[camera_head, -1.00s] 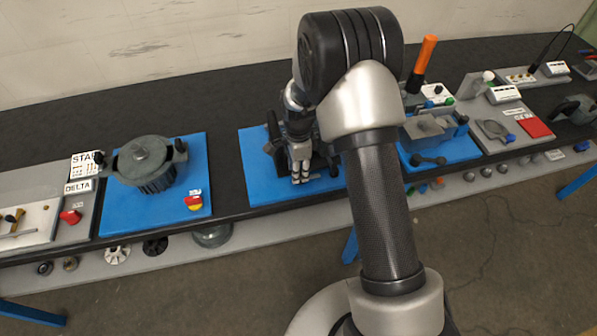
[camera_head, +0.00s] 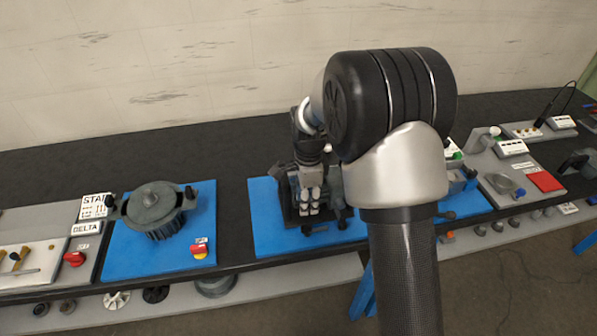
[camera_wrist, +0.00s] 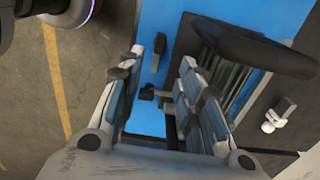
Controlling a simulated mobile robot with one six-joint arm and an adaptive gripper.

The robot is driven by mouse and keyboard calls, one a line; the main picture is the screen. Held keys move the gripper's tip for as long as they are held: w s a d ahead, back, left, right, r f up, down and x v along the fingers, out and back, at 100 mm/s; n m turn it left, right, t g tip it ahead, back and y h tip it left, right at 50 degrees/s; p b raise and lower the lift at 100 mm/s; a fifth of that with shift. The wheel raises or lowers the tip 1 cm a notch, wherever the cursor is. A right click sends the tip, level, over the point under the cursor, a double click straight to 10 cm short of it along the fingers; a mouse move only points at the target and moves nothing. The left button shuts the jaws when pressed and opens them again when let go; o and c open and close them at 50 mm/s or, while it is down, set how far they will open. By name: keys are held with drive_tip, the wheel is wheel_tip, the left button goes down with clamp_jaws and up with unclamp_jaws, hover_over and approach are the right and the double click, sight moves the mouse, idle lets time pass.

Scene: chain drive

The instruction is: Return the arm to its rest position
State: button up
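My gripper (camera_head: 311,208) is in front of a dark machine on a blue base plate (camera_head: 270,235) on the bench. In the wrist view its two finger sets (camera_wrist: 160,95) stand apart, with blue plate and small dark parts visible between them and nothing seen held. A dark rounded part (camera_wrist: 255,50) of the machine lies just right of the fingers; I cannot tell whether they touch. My arm hides part of the machine and the bench to its right.
A grey finned motor (camera_head: 153,207) stands on another blue plate at left, by a red and yellow switch (camera_head: 200,248). At right are a grey panel with a red block (camera_head: 546,181) and small boxes. Several parts lie on the lower shelf (camera_head: 260,283).

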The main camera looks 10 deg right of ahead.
drive_tip(key=s+r+n+t+b, duration=0.2)
drive_tip(key=s+r+n, duration=0.6)
drive_tip(key=s+r, duration=0.55)
drive_tip(key=s+r+n+t, duration=0.2)
drive_tip(key=s+n, duration=0.8)
drive_tip(key=s, duration=0.5)
drive_tip(key=shift+s+d+r+t+b, duration=0.15)
drive_tip(key=shift+d+r+t+b, duration=0.25)
drive_tip(key=shift+r, duration=0.45)
drive_tip(key=shift+o, duration=0.2)
drive_tip(key=shift+a, duration=0.15)
